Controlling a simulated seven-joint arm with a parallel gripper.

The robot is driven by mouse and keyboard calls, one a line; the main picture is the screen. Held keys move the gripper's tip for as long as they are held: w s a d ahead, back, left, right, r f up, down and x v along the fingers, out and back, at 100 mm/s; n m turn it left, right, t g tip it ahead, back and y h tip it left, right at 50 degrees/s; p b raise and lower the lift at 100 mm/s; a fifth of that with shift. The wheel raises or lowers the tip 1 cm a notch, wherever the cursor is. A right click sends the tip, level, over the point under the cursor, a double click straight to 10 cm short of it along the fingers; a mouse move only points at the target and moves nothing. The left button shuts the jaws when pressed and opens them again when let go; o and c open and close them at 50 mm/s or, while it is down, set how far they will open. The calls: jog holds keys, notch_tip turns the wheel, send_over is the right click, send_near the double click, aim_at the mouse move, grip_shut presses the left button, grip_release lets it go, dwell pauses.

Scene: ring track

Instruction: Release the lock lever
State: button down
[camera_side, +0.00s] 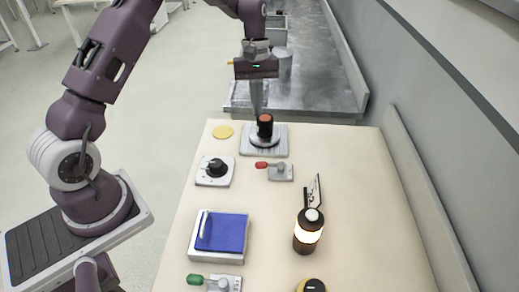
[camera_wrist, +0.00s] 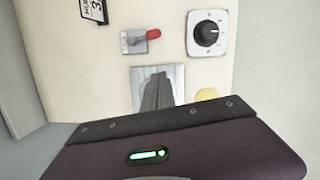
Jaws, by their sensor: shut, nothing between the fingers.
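A small lever with a red grip (camera_side: 264,165) on a grey base sits on the table; its grip points left in the side view. It also shows in the wrist view (camera_wrist: 141,38), with the red grip pointing right. A second lever with a green grip (camera_side: 197,280) is at the front edge of the side view. I cannot tell from a label which one is the lock lever. My gripper (camera_side: 257,112) is shut and empty, pointing down just behind a dark, orange-topped knob (camera_side: 265,128) on a grey plate (camera_side: 279,138). The fingers hide the knob in the wrist view.
A black dial on a white plate (camera_side: 202,181) and a yellow disc (camera_side: 222,132) are to the left. The table's middle is clear.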

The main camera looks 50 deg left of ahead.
jog(key=shift+f, duration=0.2)
jog(key=x, duration=0.9)
jog(key=shift+s+f, duration=0.1)
jog(key=shift+f, duration=0.05)
jog(key=s+d, duration=0.1)
jog(key=d+f, duration=0.1)
jog(key=shift+s+d+f, duration=0.1)
jog(key=shift+s+d, duration=0.25)
jog(key=shift+s, duration=0.05)
jog(key=shift+s+d, duration=0.25)
jog(key=shift+d, duration=0.05)
jog(key=shift+s, duration=0.1)
